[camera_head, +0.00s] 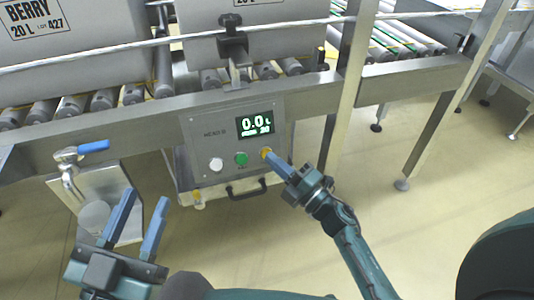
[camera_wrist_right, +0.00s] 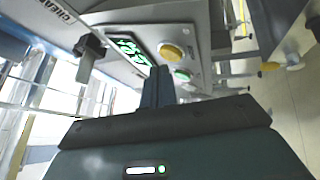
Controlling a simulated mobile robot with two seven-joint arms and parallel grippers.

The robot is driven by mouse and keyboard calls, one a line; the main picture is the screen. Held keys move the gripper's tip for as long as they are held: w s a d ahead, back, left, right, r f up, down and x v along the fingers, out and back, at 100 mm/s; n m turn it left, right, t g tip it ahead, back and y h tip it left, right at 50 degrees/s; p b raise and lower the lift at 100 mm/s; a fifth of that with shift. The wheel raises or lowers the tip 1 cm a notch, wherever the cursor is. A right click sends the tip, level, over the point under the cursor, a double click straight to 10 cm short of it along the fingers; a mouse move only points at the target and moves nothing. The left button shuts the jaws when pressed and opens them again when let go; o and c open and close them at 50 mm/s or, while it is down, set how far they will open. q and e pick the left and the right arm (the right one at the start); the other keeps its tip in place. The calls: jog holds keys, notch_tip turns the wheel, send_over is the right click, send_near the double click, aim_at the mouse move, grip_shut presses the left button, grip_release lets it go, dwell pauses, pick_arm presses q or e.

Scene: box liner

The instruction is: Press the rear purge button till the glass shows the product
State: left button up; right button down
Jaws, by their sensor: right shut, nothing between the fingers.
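A grey control panel (camera_head: 205,140) hangs on the conveyor frame, with a lit display (camera_head: 255,123) reading 0.0 L. Below the display are a white button (camera_head: 216,164), a green button (camera_head: 241,159) and a yellow button (camera_head: 265,152). My right gripper (camera_head: 275,162) is shut and empty, its tips right at the yellow button; I cannot tell whether they touch. The right wrist view shows the yellow button (camera_wrist_right: 170,52) and green button (camera_wrist_right: 183,75) just beyond the fingertips (camera_wrist_right: 159,76). My left gripper (camera_head: 142,208) is open and empty, left of the panel. No glass is clearly identifiable.
A valve with a blue handle (camera_head: 93,146) stands left of the panel, above a round grey part (camera_head: 95,214). Large grey boxes (camera_head: 80,45) rest on the conveyor rollers (camera_head: 105,100). A steel post (camera_head: 345,90) rises right of the panel. Open floor (camera_head: 420,220) lies to the right.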

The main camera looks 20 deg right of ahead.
jog(key=shift+w, duration=0.2)
jog(key=shift+w+f, duration=0.2)
jog(key=shift+w, duration=0.2)
dwell(1.2)
jog(key=shift+s, duration=0.1)
jog(key=shift+s+r+p, duration=0.3)
jog(key=shift+s, duration=0.4)
jog(key=shift+s, duration=0.1)
jog(key=s+p, duration=0.1)
jog(key=s+r+p, duration=0.1)
jog(key=s, duration=0.1)
jog(key=s+p, duration=0.1)
jog(key=shift+s+d+r, duration=0.1)
jog(key=shift+s+r, duration=0.15)
jog(key=shift+r, duration=0.05)
